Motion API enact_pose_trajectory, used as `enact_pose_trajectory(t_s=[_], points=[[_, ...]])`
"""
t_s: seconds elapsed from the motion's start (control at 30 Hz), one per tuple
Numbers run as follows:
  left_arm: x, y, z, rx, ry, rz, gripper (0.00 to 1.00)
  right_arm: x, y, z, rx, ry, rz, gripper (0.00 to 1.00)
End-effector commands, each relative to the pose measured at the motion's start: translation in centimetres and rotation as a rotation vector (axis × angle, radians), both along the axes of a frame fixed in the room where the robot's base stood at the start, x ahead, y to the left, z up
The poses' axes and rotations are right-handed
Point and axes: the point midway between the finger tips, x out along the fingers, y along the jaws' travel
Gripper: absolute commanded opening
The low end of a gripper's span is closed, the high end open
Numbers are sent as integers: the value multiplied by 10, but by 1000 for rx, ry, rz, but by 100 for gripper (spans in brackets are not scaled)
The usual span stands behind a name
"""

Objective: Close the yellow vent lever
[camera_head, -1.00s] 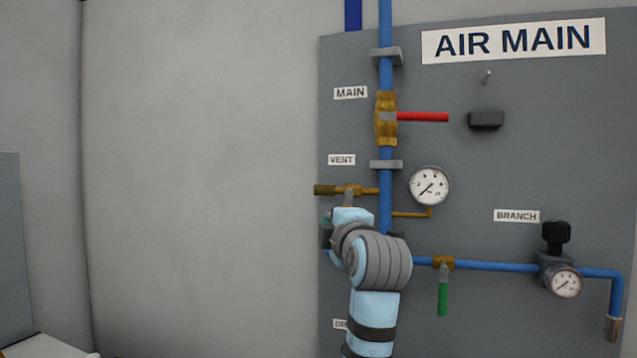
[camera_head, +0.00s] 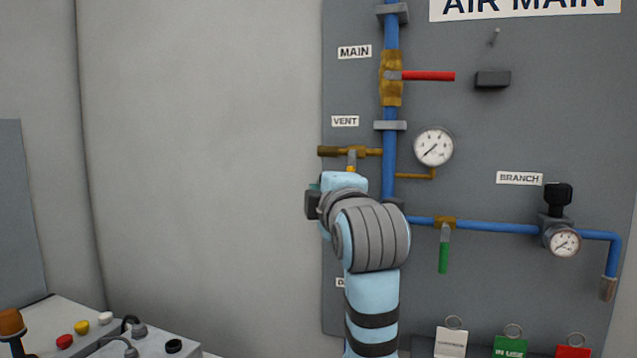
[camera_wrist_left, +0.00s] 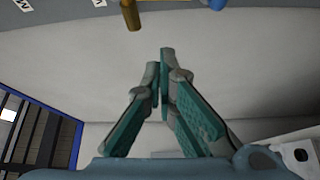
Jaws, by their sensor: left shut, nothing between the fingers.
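The brass vent valve (camera_head: 358,152) sits on a side branch left of the blue pipe, below the VENT label (camera_head: 345,121). A small bit of the yellow vent lever (camera_head: 351,169) shows below the valve's grey stem, pointing down; the rest is hidden behind my left wrist. My left gripper (camera_wrist_left: 161,66) shows in the left wrist view, its fingers together at the tips with nothing between them. The brass pipe end (camera_wrist_left: 131,16) appears beyond the fingertips there, apart from them. In the head view, my left wrist hides the fingers. My right gripper is not in view.
The main valve's red lever (camera_head: 428,76) points right. A gauge (camera_head: 434,147) is right of the vent. The green lever (camera_head: 443,258) hangs down on the branch line. Tags (camera_head: 451,342) hang below. The wall left of the panel is bare.

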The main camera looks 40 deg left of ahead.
Motion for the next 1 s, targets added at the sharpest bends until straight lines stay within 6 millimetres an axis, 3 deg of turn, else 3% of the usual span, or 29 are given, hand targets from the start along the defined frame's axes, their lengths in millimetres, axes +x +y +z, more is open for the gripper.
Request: enact_pose_trajectory(t_s=[0.2,0.8,0.87,0.93,0.97,1.0], points=[[-17,-19,-1,-1,-1,0,0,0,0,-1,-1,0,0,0],[-18,-20,-3,2,5,1,0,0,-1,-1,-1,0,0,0],[-14,-20,-13,13,36,-7,0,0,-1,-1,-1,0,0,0],[-3,-20,-41,49,124,-31,0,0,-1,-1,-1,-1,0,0],[3,-20,-60,72,180,-46,0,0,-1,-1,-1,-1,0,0],[12,-21,-91,113,275,-77,0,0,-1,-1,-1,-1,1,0]])
